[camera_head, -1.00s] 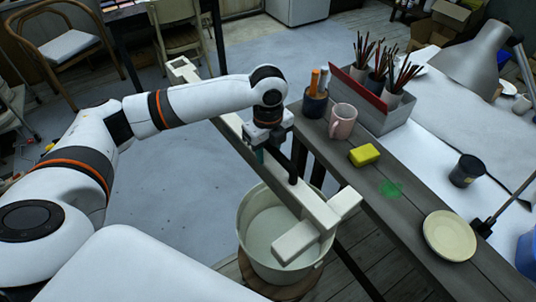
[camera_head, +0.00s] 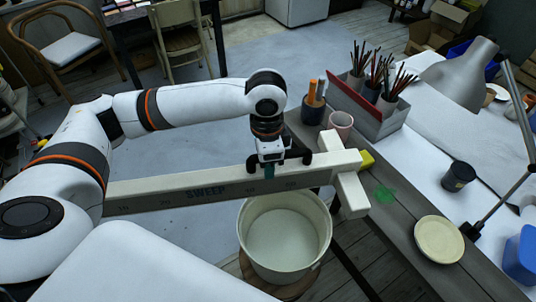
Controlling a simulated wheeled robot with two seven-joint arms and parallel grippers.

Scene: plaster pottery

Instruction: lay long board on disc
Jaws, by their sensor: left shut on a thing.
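The long board (camera_head: 220,188) is cream coloured, with a grey marked side reading "SWEEP" and a crosspiece (camera_head: 350,192) at its right end. My left gripper (camera_head: 275,168) is shut on it right of its middle. The board runs nearly level across the picture, above the back rim of a white bucket (camera_head: 283,240). Its left end is hidden behind my left arm. A round wooden piece (camera_head: 257,287) shows under the bucket, mostly hidden. A round cream plate (camera_head: 439,239) lies on the bench. I cannot tell which is the disc. My right gripper is out of view.
The crosspiece partly hides a yellow sponge (camera_head: 367,160). Open blue-grey floor (camera_head: 175,240) lies left of the bucket.

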